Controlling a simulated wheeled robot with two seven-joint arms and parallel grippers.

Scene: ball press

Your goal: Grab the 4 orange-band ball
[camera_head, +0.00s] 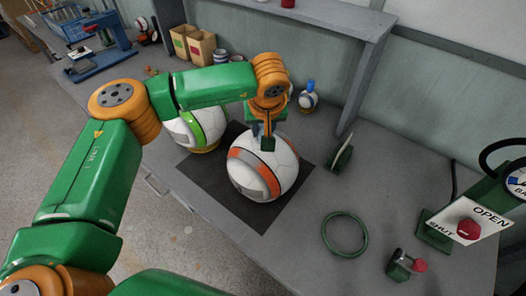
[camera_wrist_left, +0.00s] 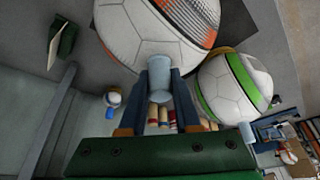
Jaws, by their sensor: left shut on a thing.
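The orange-band ball (camera_head: 263,167) is white with an orange band and a grey stripe, and sits on the black mat (camera_head: 267,215). My left gripper (camera_head: 266,138) comes down onto its upper side. In the left wrist view, the fingers (camera_wrist_left: 160,88) are shut around a pale blue-grey peg-like piece (camera_wrist_left: 160,64) against the orange-band ball (camera_wrist_left: 165,25). I cannot tell whether this peg is fixed to the ball. A green-band ball (camera_head: 193,131) stands just left of it, partly hidden by my arm; it also shows in the left wrist view (camera_wrist_left: 235,85). My right gripper is not in view.
A green ring (camera_head: 345,233), a small device with a red knob (camera_head: 405,265) and an OPEN/SHUT sign (camera_head: 479,219) stand to the right. A green stand (camera_head: 339,157) is close right of the ball. Boxes (camera_head: 192,46) and a shelf post (camera_head: 360,75) are behind.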

